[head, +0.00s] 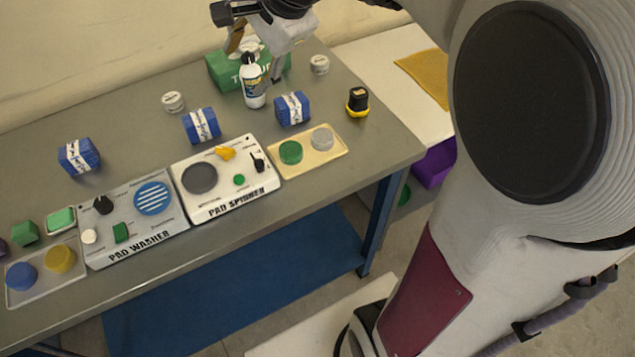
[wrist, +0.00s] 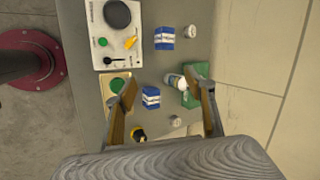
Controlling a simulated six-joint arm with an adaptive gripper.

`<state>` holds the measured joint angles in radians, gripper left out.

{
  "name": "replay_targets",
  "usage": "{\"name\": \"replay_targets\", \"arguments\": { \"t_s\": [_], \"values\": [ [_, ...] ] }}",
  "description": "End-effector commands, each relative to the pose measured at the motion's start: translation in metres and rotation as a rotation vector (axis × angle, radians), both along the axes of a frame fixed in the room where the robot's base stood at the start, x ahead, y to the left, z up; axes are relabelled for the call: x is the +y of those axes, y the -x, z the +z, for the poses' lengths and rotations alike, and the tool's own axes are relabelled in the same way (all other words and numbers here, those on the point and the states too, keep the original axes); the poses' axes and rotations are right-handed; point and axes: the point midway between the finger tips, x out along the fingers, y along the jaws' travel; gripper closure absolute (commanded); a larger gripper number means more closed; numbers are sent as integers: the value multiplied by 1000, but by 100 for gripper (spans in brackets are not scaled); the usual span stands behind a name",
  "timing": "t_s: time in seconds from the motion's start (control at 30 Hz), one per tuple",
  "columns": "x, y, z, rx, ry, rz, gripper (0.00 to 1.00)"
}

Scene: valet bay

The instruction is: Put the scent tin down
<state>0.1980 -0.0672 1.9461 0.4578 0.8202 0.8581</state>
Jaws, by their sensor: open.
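Two small round pale tins stand on the grey bench. One tin (head: 173,102) is left of the green box; it also shows in the wrist view (wrist: 191,31). The other tin (head: 319,65) is right of the green box, and in the wrist view it sits low between my fingers (wrist: 175,121). I cannot read their labels, so I cannot tell which is the scent tin. My gripper (head: 255,62) is open and empty above the back of the bench, near the white bottle (head: 254,88). Its two fingers are spread wide in the wrist view (wrist: 167,86).
A green box (head: 222,72) stands behind the bottle. Several blue wrapped packs (head: 201,125) and a yellow-black item (head: 357,102) are around. The pad spinner (head: 225,207), pad washer (head: 98,248) and beige tray (head: 326,154) line the front. Bare bench lies at back left.

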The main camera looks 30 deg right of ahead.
Motion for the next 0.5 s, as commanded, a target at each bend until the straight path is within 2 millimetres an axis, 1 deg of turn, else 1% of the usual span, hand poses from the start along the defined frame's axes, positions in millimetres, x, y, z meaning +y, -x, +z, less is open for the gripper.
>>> {"name": "replay_targets", "arguments": {
  "t_s": [0.03,0.1,0.33,0.5],
  "values": [
    [4,14,2,-9,37,48,46],
    [8,31,2,-19,91,115,46],
    [17,86,0,-51,266,337,46],
    [20,125,-6,-70,393,501,46]
  ]
}}
